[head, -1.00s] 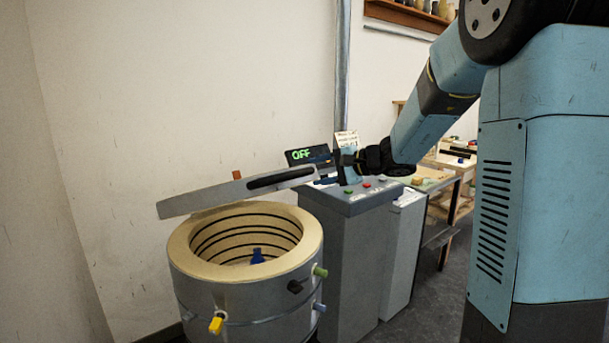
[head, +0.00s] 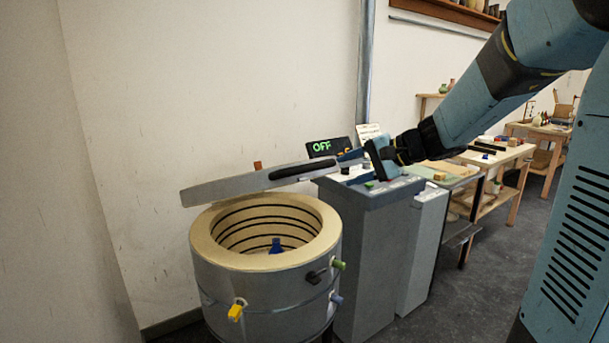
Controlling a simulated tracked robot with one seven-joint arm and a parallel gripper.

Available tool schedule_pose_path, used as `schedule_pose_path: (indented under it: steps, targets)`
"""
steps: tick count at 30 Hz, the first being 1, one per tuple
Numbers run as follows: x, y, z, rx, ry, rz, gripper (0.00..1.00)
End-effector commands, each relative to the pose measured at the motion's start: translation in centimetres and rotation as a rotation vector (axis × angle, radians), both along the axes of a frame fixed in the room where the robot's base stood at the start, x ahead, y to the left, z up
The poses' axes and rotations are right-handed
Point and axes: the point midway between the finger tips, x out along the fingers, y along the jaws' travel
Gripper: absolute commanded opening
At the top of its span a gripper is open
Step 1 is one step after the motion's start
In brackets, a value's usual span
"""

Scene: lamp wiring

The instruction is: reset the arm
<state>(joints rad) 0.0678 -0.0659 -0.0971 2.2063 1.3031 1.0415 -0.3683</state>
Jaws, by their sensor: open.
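My arm reaches in from the upper right of the head view. My gripper (head: 362,157) is open and appears empty. Its blue fingers point left, over the top of the grey control cabinet (head: 375,225) and just right of the display reading OFF (head: 323,147). Whether the fingers touch the cabinet's panel cannot be told. The round kiln (head: 265,290) stands left of the cabinet with its lid (head: 235,187) raised and tilted. A small blue object (head: 276,245) sits inside the kiln.
The kiln's side carries a yellow knob (head: 236,311) and a green peg (head: 339,265). Wooden workbenches (head: 500,157) with small items stand behind at right. A wall lies close on the left. Dark floor (head: 490,270) is free at the lower right.

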Motion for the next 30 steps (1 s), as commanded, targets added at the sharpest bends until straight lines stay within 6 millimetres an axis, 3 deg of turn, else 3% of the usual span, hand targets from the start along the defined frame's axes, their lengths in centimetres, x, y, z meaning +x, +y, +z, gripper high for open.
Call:
schedule_pose_path:
  steps: [3, 8, 15, 24, 30]
  targets:
    - [-4.3, 0.4, 0.1, -0.125, -0.005, 0.065, 0.53]
    - [-9.6, 0.1, -0.5, -0.303, -0.011, 0.138, 0.53]
    - [-16.4, -2.0, -1.6, -0.588, -0.046, 0.207, 0.53]
    - [-23.0, -6.2, -2.6, -0.952, -0.122, 0.235, 0.53]
    - [-25.2, -8.4, -2.6, -1.116, -0.165, 0.227, 0.53]
